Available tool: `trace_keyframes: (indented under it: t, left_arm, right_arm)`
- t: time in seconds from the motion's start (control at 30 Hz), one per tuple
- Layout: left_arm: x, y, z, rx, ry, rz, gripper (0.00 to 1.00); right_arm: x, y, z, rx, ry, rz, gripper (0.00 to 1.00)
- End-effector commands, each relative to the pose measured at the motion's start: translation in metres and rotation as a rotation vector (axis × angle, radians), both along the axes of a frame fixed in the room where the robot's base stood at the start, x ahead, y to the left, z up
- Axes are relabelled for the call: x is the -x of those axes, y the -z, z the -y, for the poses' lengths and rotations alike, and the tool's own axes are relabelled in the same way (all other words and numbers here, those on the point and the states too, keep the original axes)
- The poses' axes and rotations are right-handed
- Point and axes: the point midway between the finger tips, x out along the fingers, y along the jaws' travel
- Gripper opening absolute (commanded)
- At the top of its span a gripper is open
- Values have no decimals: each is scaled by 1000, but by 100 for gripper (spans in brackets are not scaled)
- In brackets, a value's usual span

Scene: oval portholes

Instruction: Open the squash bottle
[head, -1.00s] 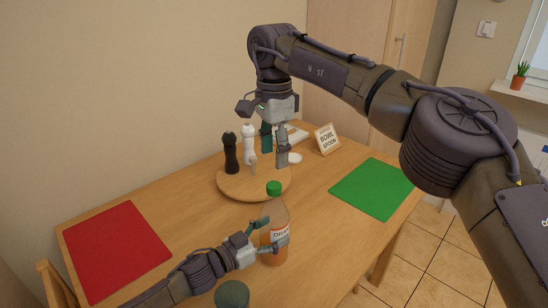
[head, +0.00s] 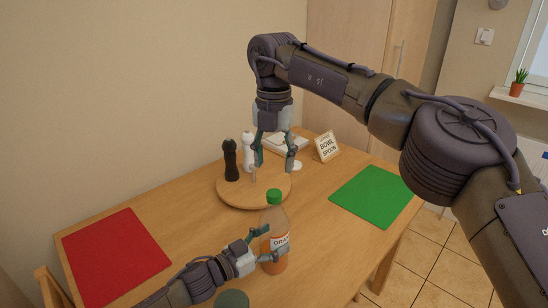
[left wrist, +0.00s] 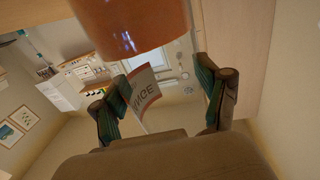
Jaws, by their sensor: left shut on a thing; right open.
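The squash bottle (head: 277,217) stands upright on the table near its front edge, with orange liquid, a white label and a green cap (head: 274,196) in place. My left gripper (head: 273,244) is shut around the bottle's middle from the left. In the left wrist view its fingers (left wrist: 164,98) flank the label, and the bottle's orange bottom part (left wrist: 130,25) shows at the top. My right gripper (head: 275,160) is open and empty, fingers pointing down, above the round board behind the bottle and apart from the cap.
A round wooden board (head: 237,195) carries a black mill (head: 231,162) and a white mill (head: 248,152). A red mat (head: 117,255) lies left, a green mat (head: 371,196) right. A small sign (head: 327,147) stands behind. A dark green round object (head: 232,299) is at the front.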

Motion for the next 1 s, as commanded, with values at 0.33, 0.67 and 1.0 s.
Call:
trace_keyframes:
  t: [0.33, 0.67, 1.0]
  left_arm:
    - [0, 0, 0, -1, -1, 1, 0]
    - [0, 0, 0, -1, -1, 1, 0]
    - [0, 0, 0, -1, 0, 1, 0]
  right_arm:
    - [0, 0, 0, 0, 799, 0, 57]
    - [0, 0, 0, 1, 1220, 0, 57]
    - [0, 38, 1, 4, 1254, -2, 57]
